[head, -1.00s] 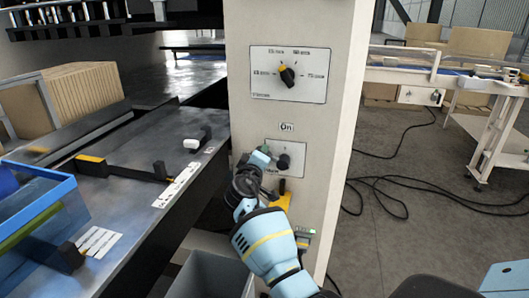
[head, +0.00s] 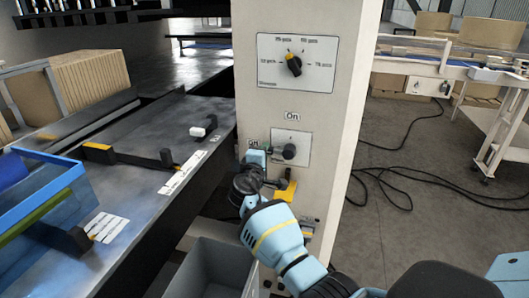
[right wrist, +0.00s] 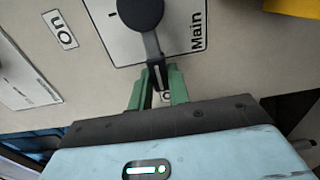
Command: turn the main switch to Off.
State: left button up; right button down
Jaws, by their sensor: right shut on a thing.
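The main switch (head: 289,151) is a dark round knob with a lever, on a pale plate low on the cabinet front. It also shows in the right wrist view (right wrist: 141,13), beside the word Main. An On label (head: 292,115) is above the plate and an Off label (head: 253,143) is at its left. My right gripper (head: 268,153) is left of the knob. In the right wrist view its green fingers (right wrist: 158,80) are shut around the lever's end. The lever points left in the head view, roughly toward the Off side. My left gripper is not in view.
A selector dial (head: 294,64) is higher on the cabinet (head: 345,100). A yellow part (head: 287,190) sits just below the switch plate. A grey bin (head: 214,265) stands below. A metal table (head: 130,195) with a blue tray is at left; cables lie on the floor at right.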

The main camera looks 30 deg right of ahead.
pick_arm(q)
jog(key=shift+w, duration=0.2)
pick_arm(e)
jog(key=c, duration=1.3)
grip_release()
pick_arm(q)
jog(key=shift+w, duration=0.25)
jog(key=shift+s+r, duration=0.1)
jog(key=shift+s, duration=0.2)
pick_arm(e)
jog(key=v, duration=0.7)
jog(key=shift+s+a, duration=0.25)
jog(key=shift+a, duration=0.05)
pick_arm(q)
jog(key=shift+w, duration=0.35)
pick_arm(e)
jog(key=shift+f, duration=0.1)
